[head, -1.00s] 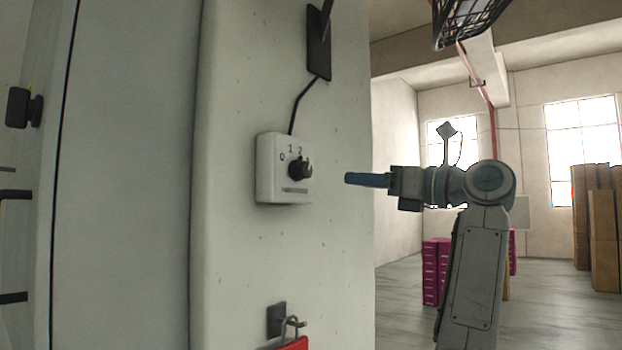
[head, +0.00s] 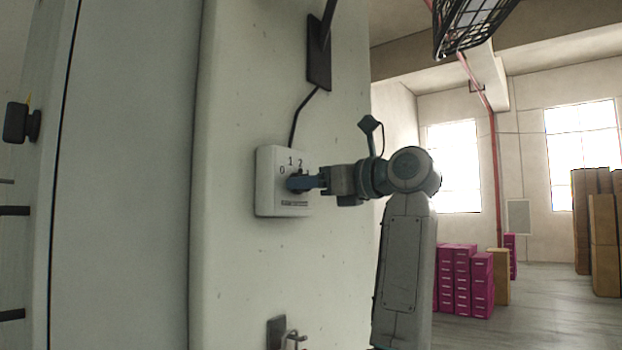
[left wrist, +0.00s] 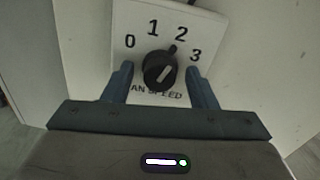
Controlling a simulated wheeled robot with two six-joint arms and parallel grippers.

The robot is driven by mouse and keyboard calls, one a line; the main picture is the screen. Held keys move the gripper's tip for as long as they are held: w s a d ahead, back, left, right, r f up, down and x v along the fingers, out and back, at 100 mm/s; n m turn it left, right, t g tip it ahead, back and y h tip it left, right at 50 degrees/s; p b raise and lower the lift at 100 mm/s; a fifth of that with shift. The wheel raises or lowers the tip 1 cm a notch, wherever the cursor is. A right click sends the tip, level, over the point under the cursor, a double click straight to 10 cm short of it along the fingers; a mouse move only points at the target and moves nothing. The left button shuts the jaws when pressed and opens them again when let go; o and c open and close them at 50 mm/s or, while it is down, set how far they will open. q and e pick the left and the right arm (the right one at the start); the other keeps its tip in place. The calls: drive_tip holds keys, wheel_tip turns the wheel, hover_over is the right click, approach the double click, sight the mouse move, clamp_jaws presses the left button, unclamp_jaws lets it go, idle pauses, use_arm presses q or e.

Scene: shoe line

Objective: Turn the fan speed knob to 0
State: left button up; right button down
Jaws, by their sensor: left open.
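The fan speed control box (head: 267,195) is a white box on the pale pillar. It also shows in the left wrist view (left wrist: 122,20), marked 0, 1, 2, 3 and partly covered "FAN SPEED" lettering. Its black knob (left wrist: 158,72) has its pointer up and right, roughly at the 2. My left gripper (head: 293,183) is at the box and mostly hides the knob in the head view. In the left wrist view my left gripper (left wrist: 158,70) is open, with one blue finger on each side of the knob and a gap showing on both sides. My right gripper is not in view.
A dark bracket (head: 318,65) with a cable to the box is above on the pillar (head: 240,270). A small metal plate with a hasp (head: 277,333) is below. Magenta crates (head: 465,280) and brown boxes (head: 600,230) stand far off to the right.

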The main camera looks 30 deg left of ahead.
use_arm(q)
drive_tip(key=shift+a, duration=0.1)
drive_tip(key=c, duration=0.8)
drive_tip(key=shift+s+n+p, duration=0.1)
drive_tip(key=shift+n+p, duration=1.05)
drive_tip(key=shift+n, duration=6.65)
drive_tip(key=shift+f, duration=0.1)
